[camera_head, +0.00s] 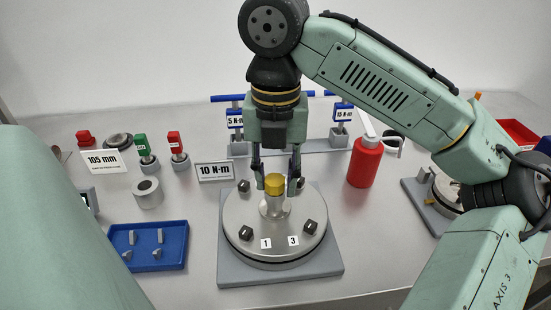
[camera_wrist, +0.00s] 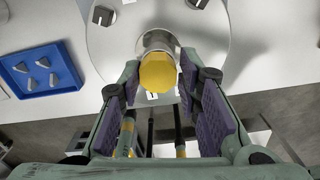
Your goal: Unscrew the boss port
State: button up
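The boss port has a yellow cap (camera_head: 274,184) on top of a metal neck (camera_head: 274,206), at the centre of a round silver flange plate (camera_head: 278,254) on a grey square base (camera_head: 232,270). My gripper (camera_head: 276,180) points down over the flange, with its fingers on either side of the yellow cap. In the wrist view the yellow cap (camera_wrist: 158,72) lies between or just beyond the fingertips, and gaps show beside it. The fingers are spread apart. Contact with the cap is not visible.
Several dark bolt heads and number tags stand on the flange. A blue tray (camera_head: 148,244) with small metal parts lies left. A red bottle (camera_head: 365,162) stands right. A "10 N·m" sign (camera_head: 214,172) and torque tools (camera_head: 235,120) stand behind. Bare table lies between the tray and base.

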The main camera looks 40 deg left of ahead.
jog(key=shift+o, duration=0.3)
jog(key=m, duration=0.3)
jog(key=shift+m, duration=0.3)
jog(key=m, duration=0.4)
jog(key=shift+s, duration=0.1)
jog(key=m, duration=0.3)
jog(key=shift+m, duration=0.3)
jog(key=m, duration=0.8)
jog(key=shift+a, duration=0.1)
jog(key=m, duration=0.3)
jog(key=shift+m, duration=0.3)
jog(key=m, duration=0.4)
jog(key=shift+m, duration=0.3)
jog(key=m, duration=0.3)
jog(key=shift+m, duration=0.3)
